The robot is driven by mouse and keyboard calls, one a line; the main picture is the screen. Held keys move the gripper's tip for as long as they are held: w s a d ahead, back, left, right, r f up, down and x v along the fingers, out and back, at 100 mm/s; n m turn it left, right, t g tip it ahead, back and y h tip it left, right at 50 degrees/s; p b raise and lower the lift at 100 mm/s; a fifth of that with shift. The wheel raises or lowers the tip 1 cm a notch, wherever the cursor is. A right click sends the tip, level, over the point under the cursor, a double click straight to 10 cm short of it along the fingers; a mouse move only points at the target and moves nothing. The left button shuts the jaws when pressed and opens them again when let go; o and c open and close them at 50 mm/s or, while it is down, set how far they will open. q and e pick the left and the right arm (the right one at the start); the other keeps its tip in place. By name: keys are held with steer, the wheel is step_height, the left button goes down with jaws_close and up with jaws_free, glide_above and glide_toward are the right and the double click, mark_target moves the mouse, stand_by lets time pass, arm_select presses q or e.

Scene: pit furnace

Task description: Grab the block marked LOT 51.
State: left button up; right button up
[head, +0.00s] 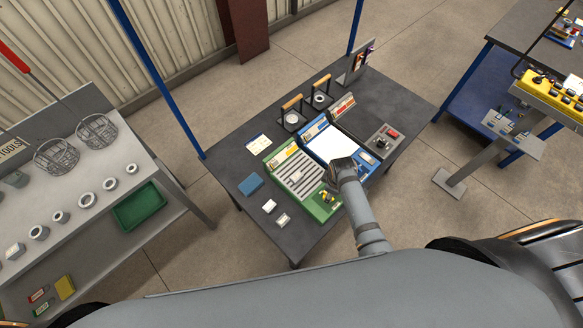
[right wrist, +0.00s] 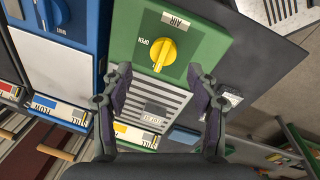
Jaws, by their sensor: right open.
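I cannot read LOT 51 on any block. In the head view a small pale block (head: 282,220) with a marked top lies on the dark table, left of the green panel. A plain-looking white block (head: 269,206) lies close by. In the right wrist view a pale marked block (right wrist: 233,99) shows partly behind the right-hand finger. A small grey marked piece (right wrist: 153,115) shows at the panel's slotted grille, between the fingers; its lettering is unclear. My right gripper (right wrist: 159,88) is open and empty above the green panel (right wrist: 200,45). My left gripper is out of view.
The green panel has a yellow knob (right wrist: 162,54). A blue panel (head: 313,130) stands beside it, with black-framed wooden handles (head: 292,103) behind. A blue block (head: 251,184) lies left. A grey workbench (head: 165,205) with rings and baskets stands farther left.

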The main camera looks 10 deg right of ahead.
steer(key=w+a+r+n+g+p, duration=0.1)
steer(key=w+a+r+n, duration=0.1)
steer(key=w+a+n, duration=0.5)
step_height(320, 180, up, 3)
steer(key=n, duration=0.7)
glide_above(297, 176)
steer(key=shift+g+y, duration=0.3)
steer(key=shift+g, duration=0.1)
steer(key=f+b, duration=0.5)
steer(key=shift+w+a+f, duration=0.15)
steer(key=shift+a, duration=0.2)
steer(key=f+b, duration=0.1)
steer(key=b, duration=0.1)
steer(key=f+b, duration=0.4)
steer(key=shift+d+f, duration=0.1)
steer(key=shift+d, duration=0.15)
steer(key=shift+r, duration=0.2)
jaws_close()
